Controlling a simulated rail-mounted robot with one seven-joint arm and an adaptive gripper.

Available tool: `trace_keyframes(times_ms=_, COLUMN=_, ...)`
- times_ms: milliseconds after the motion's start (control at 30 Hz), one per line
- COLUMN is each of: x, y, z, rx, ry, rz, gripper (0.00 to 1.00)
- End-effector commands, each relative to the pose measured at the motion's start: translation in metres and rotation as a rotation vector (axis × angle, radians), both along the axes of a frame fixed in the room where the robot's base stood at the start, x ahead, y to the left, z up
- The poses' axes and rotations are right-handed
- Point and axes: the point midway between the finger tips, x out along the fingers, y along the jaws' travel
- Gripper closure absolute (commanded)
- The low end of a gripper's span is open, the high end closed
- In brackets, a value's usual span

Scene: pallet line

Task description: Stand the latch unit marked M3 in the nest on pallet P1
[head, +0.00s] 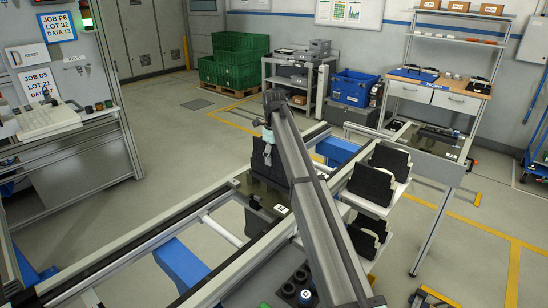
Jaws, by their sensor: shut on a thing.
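My gripper (268,155) hangs at the far end of my long dark arm, over the conveyor line. It is shut on a dark block-like unit (268,168), which the arm partly covers. Any mark on it is too small to read, so I cannot tell whether it is M3. Below lies a dark pallet (262,194) with a small white label (281,209) that I cannot read clearly. A small black fixture (255,202) stands on this pallet. I cannot tell whether the held unit touches the pallet.
Black holders (390,160) stand on white shelves right of the arm, with more nearer me (365,238). Another pallet (437,138) sits farther along the line at right. A console (60,122) is at left. Green crates (238,62) and a workbench (440,92) stand behind.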

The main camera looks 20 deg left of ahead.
Motion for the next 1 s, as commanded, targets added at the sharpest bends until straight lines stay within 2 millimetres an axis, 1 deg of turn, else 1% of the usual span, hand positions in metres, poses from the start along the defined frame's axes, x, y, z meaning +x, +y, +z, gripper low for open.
trace_keyframes(times_ms=100, x=-0.0002, y=-0.0002, z=-0.0067, rx=0.001, ry=-0.001, rz=0.000, gripper=0.92)
trace_keyframes(times_ms=433, x=0.0000, y=0.0001, z=-0.0099, rx=0.001, ry=-0.001, rz=0.000, gripper=0.92)
trace_keyframes(times_ms=467, x=0.0001, y=0.0000, z=-0.0099, rx=0.001, ry=-0.001, rz=0.000, gripper=0.33)
trace_keyframes(times_ms=500, x=0.0001, y=0.0000, z=-0.0097, rx=0.001, ry=-0.001, rz=0.000, gripper=0.19)
trace_keyframes(times_ms=533, x=0.0001, y=0.0000, z=-0.0098, rx=0.001, ry=-0.001, rz=0.000, gripper=0.16)
trace_keyframes(times_ms=867, x=0.0001, y=0.0000, z=-0.0085, rx=0.001, ry=-0.001, rz=0.000, gripper=0.16)
trace_keyframes(times_ms=1000, x=0.0007, y=0.0005, z=-0.0004, rx=0.001, ry=-0.001, rz=0.000, gripper=0.16)
